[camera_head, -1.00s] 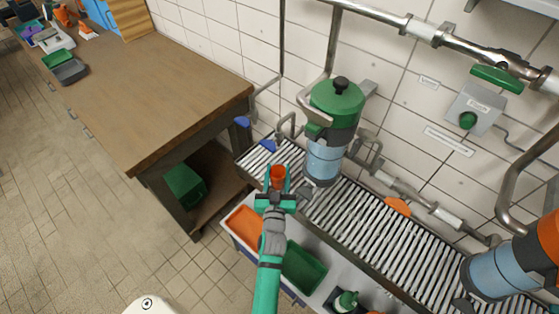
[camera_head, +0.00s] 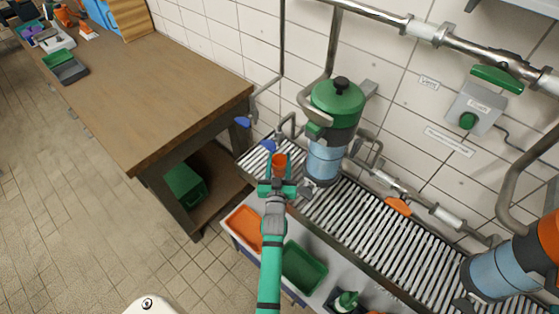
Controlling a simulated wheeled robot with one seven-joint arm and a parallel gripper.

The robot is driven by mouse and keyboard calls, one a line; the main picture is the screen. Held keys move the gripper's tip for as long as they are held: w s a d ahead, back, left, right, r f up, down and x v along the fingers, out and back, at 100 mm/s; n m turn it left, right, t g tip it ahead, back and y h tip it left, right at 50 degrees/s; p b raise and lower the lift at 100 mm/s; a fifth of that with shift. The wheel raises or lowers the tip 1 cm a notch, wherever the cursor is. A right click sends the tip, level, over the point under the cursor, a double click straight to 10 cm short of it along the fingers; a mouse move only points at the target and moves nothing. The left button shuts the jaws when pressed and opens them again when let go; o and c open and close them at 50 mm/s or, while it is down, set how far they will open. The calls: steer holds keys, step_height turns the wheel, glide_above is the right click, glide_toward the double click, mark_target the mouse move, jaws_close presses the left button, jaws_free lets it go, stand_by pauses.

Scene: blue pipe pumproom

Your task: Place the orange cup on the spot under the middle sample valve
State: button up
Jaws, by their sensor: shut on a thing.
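The orange cup (camera_head: 280,162) is held upright between the fingers of my gripper (camera_head: 278,176), over the left part of the slatted metal grate (camera_head: 385,230). I cannot tell whether the cup's base touches the grate. Valves with blue handles (camera_head: 268,145) and (camera_head: 243,122) are at the left end, the nearer one just behind the cup. A valve with an orange handle (camera_head: 398,206) sits on the wall pipe at the right. The spot under the middle sample valve cannot be made out.
A green-topped filter housing (camera_head: 337,105) stands right beside the cup. An orange and blue housing (camera_head: 505,268) is at the far right. An orange tray (camera_head: 245,228) and a green tray (camera_head: 302,268) lie below the grate. A wooden workbench (camera_head: 150,80) is at the left.

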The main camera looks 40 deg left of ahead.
steer(key=shift+f, duration=0.1)
steer(key=o, duration=1)
steer(key=shift+s, duration=0.1)
steer(key=shift+v, duration=5.95)
steer(key=shift+d, duration=0.1)
